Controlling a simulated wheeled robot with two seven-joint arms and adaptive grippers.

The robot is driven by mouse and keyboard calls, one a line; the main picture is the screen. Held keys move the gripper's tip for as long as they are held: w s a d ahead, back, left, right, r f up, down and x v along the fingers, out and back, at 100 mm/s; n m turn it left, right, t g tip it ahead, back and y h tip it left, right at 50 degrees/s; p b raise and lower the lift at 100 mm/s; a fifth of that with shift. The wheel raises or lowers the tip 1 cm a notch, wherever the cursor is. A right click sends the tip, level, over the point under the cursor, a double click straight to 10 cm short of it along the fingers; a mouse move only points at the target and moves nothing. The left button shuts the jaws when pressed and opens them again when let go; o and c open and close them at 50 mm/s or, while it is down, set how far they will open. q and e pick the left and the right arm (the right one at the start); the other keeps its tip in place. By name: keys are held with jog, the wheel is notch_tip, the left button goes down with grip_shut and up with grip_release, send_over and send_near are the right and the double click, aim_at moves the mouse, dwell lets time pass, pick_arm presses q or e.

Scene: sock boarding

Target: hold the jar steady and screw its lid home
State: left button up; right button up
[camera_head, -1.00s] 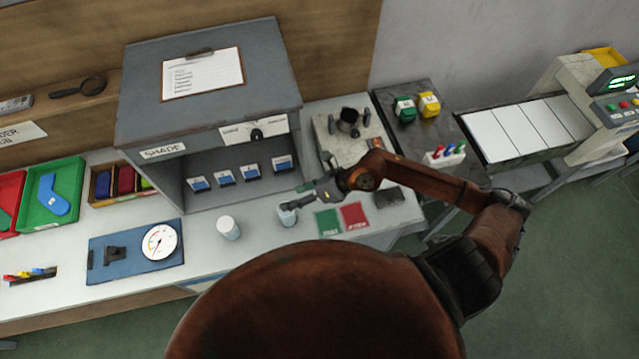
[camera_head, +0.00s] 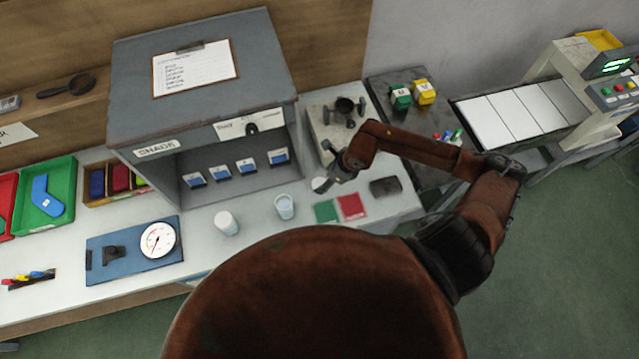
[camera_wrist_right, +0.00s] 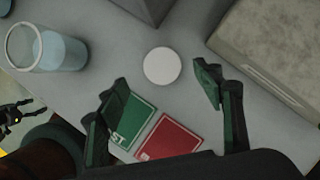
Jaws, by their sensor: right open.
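The open jar (camera_head: 284,207), clear with bluish contents, stands upright on the bench, and it also shows in the right wrist view (camera_wrist_right: 48,52). The round white lid (camera_wrist_right: 161,66) appears to lie flat on the bench, right of the jar, and is partly visible in the head view (camera_head: 319,184). My right gripper (camera_wrist_right: 160,88) is open and empty, its fingertips apart on either side of the lid in the picture. A dark gripper-like part, probably my left gripper (camera_wrist_right: 14,114), shows at the wrist view's left edge; its jaws are unclear.
A second jar with a white top (camera_head: 227,224) stands left of the open jar. Green (camera_head: 327,212) and red (camera_head: 352,206) cards lie in front of the lid. The shade cabinet (camera_head: 205,85) and a grey block (camera_wrist_right: 275,45) stand behind.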

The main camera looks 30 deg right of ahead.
aim_at(319, 184)
jog(key=x, duration=0.5)
jog(key=shift+d+f+p, duration=0.15)
jog(key=shift+f+p, duration=0.05)
jog(key=shift+p, duration=0.15)
jog(key=shift+c, duration=0.4)
jog(key=c, duration=0.7)
jog(key=shift+r, duration=0.1)
jog(key=shift+c, duration=0.2)
